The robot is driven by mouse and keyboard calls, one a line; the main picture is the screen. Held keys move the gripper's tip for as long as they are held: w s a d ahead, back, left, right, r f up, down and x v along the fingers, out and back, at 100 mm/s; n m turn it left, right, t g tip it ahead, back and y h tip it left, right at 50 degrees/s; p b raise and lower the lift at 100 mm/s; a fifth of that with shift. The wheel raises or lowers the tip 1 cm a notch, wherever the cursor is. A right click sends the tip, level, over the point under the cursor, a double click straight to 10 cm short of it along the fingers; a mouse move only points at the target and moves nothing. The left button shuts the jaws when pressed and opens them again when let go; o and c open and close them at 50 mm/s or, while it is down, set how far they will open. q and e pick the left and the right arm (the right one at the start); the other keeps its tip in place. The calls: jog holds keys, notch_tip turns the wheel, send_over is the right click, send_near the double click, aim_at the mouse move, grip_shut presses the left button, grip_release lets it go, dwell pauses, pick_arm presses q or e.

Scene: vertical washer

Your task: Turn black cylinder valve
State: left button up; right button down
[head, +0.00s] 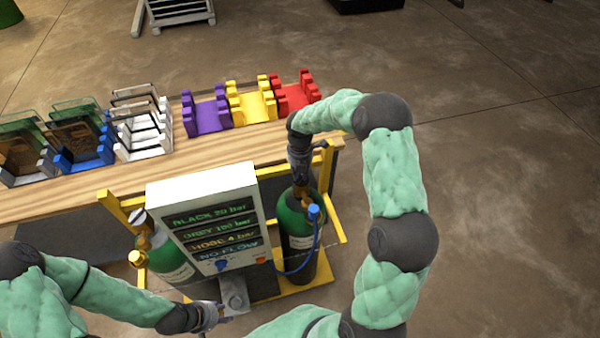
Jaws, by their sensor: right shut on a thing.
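The black cylinder (301,258), dark with a green shoulder, stands upright at the right of a yellow frame. My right gripper (301,183) comes down from above and is shut on its valve, which it mostly hides. A brass fitting with a blue knob (314,210) and a blue hose sits just below. A white panel (205,205) stands left of this cylinder, and its display reads BLACK 20 bar, GREY 100 bar, HOSE 4 bar, NO-FLOW. My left gripper (216,314) is low beside a grey metal piece (234,291) below the panel; its fingers are too small to read.
A second cylinder (165,256) with a brass fitting stands left of the panel. The yellow frame (330,165) surrounds both. Behind is a wooden table (100,197) with purple, yellow, red, white and blue holders. The floor at right is clear.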

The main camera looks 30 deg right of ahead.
aim_at(300, 175)
jog(key=c, duration=1.1)
grip_release()
jog(key=shift+c, duration=0.2)
notch_tip(300, 175, up, 12)
jog(key=shift+f, duration=0.15)
